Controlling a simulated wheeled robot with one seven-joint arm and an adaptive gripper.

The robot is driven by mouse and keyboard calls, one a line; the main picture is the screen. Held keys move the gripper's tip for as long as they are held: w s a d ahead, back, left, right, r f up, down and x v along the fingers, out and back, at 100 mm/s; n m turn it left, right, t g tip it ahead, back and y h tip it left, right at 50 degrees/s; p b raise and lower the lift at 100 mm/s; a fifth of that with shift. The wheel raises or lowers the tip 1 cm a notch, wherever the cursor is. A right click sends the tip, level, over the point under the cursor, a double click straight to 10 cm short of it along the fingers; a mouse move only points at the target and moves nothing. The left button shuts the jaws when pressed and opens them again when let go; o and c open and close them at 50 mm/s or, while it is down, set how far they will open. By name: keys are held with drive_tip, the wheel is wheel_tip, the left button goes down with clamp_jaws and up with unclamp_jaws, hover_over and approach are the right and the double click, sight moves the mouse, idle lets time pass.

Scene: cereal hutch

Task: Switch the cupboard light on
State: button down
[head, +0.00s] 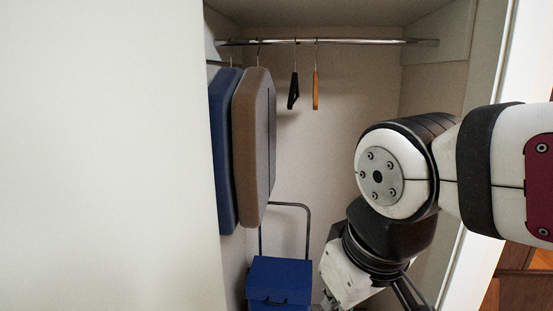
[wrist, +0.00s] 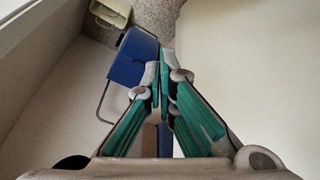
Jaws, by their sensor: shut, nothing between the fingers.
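The open cupboard (head: 340,150) has pale walls and a metal rail (head: 330,42) across its top. I make out no light switch or lamp in either view. My arm reaches into the cupboard from the right and hides part of its right wall. My gripper (wrist: 160,78) shows in the wrist view with its green-sided fingers together, shut and empty. In the head view its end is cut off by the bottom edge. No contact between the fingertips and any surface can be made out.
A blue garment bag (head: 224,150) and a brown one (head: 254,150) hang at the left. Black (head: 293,92) and orange (head: 315,92) hangers are on the rail. Below is a blue box (head: 278,280), also in the wrist view (wrist: 133,58), by a metal frame (head: 308,225). A white panel (head: 100,150) fills the left.

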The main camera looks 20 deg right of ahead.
drive_tip(key=w+d+r+n+g+h+p, duration=0.2)
drive_tip(key=w+d+n+h, duration=0.15)
drive_tip(key=d, duration=0.55)
drive_tip(key=w+d+r+n+g+h+p, duration=0.2)
drive_tip(key=d+n+h+p, duration=0.15)
drive_tip(key=d, duration=0.55)
drive_tip(key=w+d+r+n+g+h+p, duration=0.1)
drive_tip(key=w+d+n+g+h+p, duration=0.2)
drive_tip(key=d, duration=0.5)
drive_tip(key=w+d+r+n+t+h+p, duration=0.1)
drive_tip(key=w+d+n+t+h, duration=0.2)
drive_tip(key=w+n, duration=0.4)
drive_tip(key=w+d+r+n+t+h+p, duration=0.1)
drive_tip(key=w+d+n+t+h, duration=0.3)
drive_tip(key=w+d+n+h, duration=0.1)
drive_tip(key=shift+w+r+n+h+p, duration=0.2)
drive_tip(key=shift+w+n+h+p, duration=0.2)
drive_tip(key=shift+w+n+h, duration=0.45)
drive_tip(key=shift+w, duration=0.1)
drive_tip(key=s+d+f+p, duration=0.1)
drive_tip(key=s+d, duration=0.3)
drive_tip(key=d, duration=0.3)
drive_tip(key=shift+s+d, duration=0.2)
drive_tip(key=shift+s, duration=0.1)
